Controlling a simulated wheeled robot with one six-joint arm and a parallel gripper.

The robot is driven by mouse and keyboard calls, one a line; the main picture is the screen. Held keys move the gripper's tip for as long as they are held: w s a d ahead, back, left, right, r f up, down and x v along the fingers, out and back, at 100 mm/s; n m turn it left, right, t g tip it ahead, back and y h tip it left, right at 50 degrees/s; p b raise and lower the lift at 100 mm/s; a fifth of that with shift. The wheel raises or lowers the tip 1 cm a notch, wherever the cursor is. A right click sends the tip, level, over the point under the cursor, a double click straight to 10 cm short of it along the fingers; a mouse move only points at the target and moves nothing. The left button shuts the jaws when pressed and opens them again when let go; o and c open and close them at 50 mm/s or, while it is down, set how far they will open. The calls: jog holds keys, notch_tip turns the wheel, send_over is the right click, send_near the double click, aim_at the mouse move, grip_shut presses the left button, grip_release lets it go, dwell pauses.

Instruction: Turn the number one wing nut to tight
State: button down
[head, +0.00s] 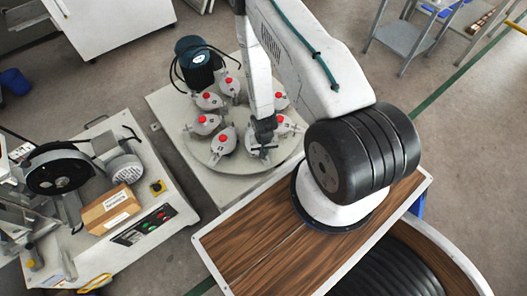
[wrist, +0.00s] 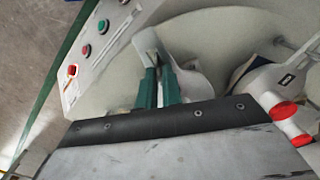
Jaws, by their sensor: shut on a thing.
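That part, a wing nut, is almost wholly hidden between the fingertips. No number on it is readable, and I cannot tell how tight it is.
A panel with red and green buttons (wrist: 100,38) is at the upper left. In the head view, a dark green motor (head: 197,60) stands behind the turntable, and a bench with a cardboard box (head: 110,208) is left.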

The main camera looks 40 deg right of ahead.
jog(key=m, duration=1.1)
jog(key=shift+d, duration=0.1)
jog(key=shift+s+m, duration=0.1)
jog(key=shift+m, duration=1.8)
jog(key=c, duration=1.6)
grip_release()
jog(key=shift+o, duration=0.2)
jog(key=shift+r, duration=0.15)
